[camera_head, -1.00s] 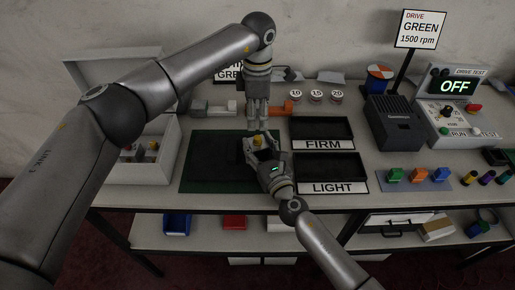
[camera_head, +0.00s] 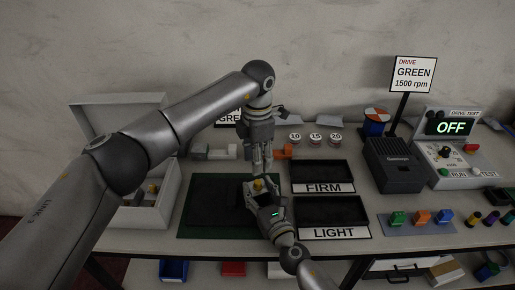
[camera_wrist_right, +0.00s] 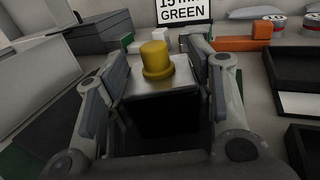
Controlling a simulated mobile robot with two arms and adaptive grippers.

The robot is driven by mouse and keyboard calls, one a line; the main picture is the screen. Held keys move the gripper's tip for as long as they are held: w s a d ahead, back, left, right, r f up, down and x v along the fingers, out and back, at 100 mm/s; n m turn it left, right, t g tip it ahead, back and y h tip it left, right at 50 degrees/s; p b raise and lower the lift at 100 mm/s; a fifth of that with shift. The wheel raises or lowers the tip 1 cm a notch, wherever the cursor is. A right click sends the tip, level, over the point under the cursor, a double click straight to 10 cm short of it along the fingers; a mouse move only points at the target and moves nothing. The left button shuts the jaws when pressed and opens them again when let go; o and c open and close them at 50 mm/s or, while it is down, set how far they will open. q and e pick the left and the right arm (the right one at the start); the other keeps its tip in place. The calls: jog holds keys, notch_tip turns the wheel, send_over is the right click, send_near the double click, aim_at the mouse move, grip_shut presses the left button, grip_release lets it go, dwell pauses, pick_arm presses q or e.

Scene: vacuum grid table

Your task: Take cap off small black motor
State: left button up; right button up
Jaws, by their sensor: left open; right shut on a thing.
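A small black motor (camera_wrist_right: 165,112) with a bare metal top plate stands between the fingers of my right gripper (camera_wrist_right: 160,100), which is shut on its sides. A yellow cap (camera_wrist_right: 156,60) sits upright on top of the motor. In the head view the yellow cap (camera_head: 258,184) shows just above my right gripper (camera_head: 258,193), over the dark green mat (camera_head: 200,212). My left gripper (camera_head: 262,168) points down from above, open, with its fingertips close over the cap. Whether they touch it cannot be told. The left gripper does not show in the right wrist view.
Black trays marked FIRM (camera_head: 320,171) and LIGHT (camera_head: 330,207) lie right of the mat. An open grey box (camera_head: 130,216) stands at left. The drive tester (camera_head: 452,150) reads OFF at right. Several coloured blocks line the table's front right.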

aim_at(257, 181)
pick_arm(q)
notch_tip(257, 181, down, 8)
jog(key=shift+f, duration=0.1)
dwell(0.4)
grip_shut()
jog(key=shift+r, duration=0.25)
dwell(0.4)
jog(key=shift+r, duration=0.95)
jog(key=shift+r, duration=0.1)
jog(key=shift+r, duration=1.9)
pick_arm(e)
jog(key=o, duration=1.5)
